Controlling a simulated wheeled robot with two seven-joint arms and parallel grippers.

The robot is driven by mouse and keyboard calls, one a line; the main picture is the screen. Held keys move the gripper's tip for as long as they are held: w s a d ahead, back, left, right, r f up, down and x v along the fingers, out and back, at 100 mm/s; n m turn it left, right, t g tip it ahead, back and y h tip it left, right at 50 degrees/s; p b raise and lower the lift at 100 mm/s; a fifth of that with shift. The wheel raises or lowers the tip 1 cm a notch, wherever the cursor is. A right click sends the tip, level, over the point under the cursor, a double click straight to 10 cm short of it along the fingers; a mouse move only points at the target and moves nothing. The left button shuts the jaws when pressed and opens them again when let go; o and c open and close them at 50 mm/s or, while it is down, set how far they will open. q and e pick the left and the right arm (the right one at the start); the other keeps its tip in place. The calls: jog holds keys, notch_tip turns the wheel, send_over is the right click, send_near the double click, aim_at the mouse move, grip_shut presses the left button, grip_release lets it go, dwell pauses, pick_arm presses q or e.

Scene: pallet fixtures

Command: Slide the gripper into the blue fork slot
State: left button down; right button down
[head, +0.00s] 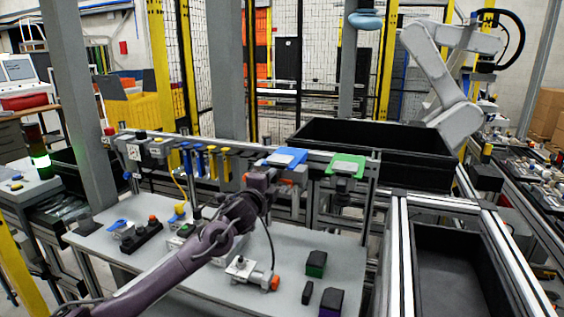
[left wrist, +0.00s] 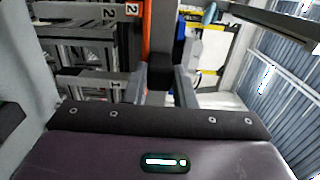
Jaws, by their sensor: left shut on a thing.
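The blue fork slot (head: 287,156) sits on the top rail at the back of the bench, in the head view. My left gripper (head: 262,180) is just below and left of it, partly hidden by its own wrist. In the left wrist view my left gripper (left wrist: 163,88) is shut on a dark block (left wrist: 160,72), seemingly the gripper part to be slotted. A blue piece (left wrist: 194,42) shows beyond the fingers; I cannot tell if it is the slot. Whether the dark block touches the slot is hidden. My right gripper is not in view.
A green fork slot (head: 346,164) sits right of the blue one on the rail. Blue and yellow hanging pieces (head: 198,161) line the rail to the left. Small fixtures and blocks lie on the bench (head: 340,285). A black bin (head: 375,150) stands behind.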

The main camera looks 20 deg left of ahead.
pick_arm(q)
jog(key=shift+w+r, duration=0.1)
jog(key=shift+r, duration=0.15)
jog(key=shift+w, duration=0.55)
jog(key=shift+b, duration=0.3)
jog(key=shift+f, duration=0.15)
jog(key=c, duration=1.1)
grip_release()
jog(key=shift+s, duration=0.15)
jog(key=shift+f, duration=0.3)
jog(key=shift+s+d+r+b, duration=0.15)
jog(key=shift+s+b, duration=0.65)
jog(key=shift+s, duration=1.15)
jog(key=shift+s+d+r+b, duration=0.1)
jog(key=shift+s+b, duration=0.65)
jog(key=shift+s, duration=1.2)
